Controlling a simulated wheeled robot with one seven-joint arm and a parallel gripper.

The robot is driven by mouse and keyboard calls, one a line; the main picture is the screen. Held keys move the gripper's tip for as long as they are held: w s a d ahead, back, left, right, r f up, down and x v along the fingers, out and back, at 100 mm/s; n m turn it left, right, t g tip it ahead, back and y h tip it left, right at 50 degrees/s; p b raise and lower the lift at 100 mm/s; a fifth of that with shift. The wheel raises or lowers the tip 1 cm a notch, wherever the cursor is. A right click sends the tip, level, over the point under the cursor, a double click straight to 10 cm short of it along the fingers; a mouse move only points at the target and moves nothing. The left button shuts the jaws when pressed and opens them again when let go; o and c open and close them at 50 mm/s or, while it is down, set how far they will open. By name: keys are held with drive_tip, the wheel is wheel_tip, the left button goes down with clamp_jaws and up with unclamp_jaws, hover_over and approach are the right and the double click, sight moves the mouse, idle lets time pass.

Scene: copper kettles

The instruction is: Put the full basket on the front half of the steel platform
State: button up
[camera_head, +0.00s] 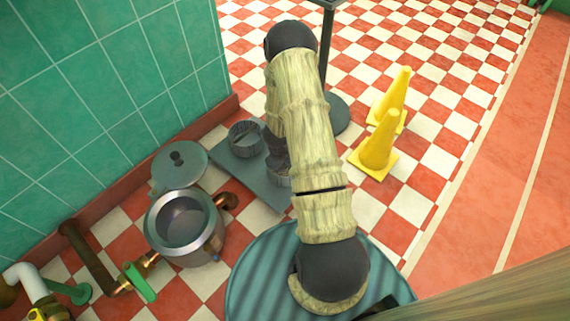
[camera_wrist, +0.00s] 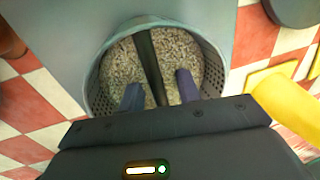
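The full basket (camera_wrist: 213,68) is a round, perforated metal basket filled with grainy, brown-grey pieces. A dark bar (camera_wrist: 146,52) crosses its top. In the wrist view my gripper (camera_wrist: 159,91) is over the basket, its two fingers apart on either side of the bar, with gaps between them and it. In the head view only a small part of this basket (camera_head: 279,181) shows beside my arm, which hides most of it and my gripper. The grey steel platform (camera_head: 222,160) lies on the floor under the basket; it also shows in the wrist view (camera_wrist: 62,35).
An empty-looking basket (camera_head: 245,139) stands towards the platform's far end. Left of the platform are an open pot (camera_head: 184,226), its round lid (camera_head: 179,167) and copper pipes by the green tiled wall. Two yellow cones (camera_head: 376,148) stand right of my arm, near a dark post (camera_head: 326,60).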

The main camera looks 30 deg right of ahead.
wheel_tip(320, 180, up, 12)
drive_tip(key=a+p, duration=0.2)
drive_tip(key=p, duration=0.7)
drive_tip(key=shift+s, duration=0.4)
drive_tip(key=shift+a, duration=0.15)
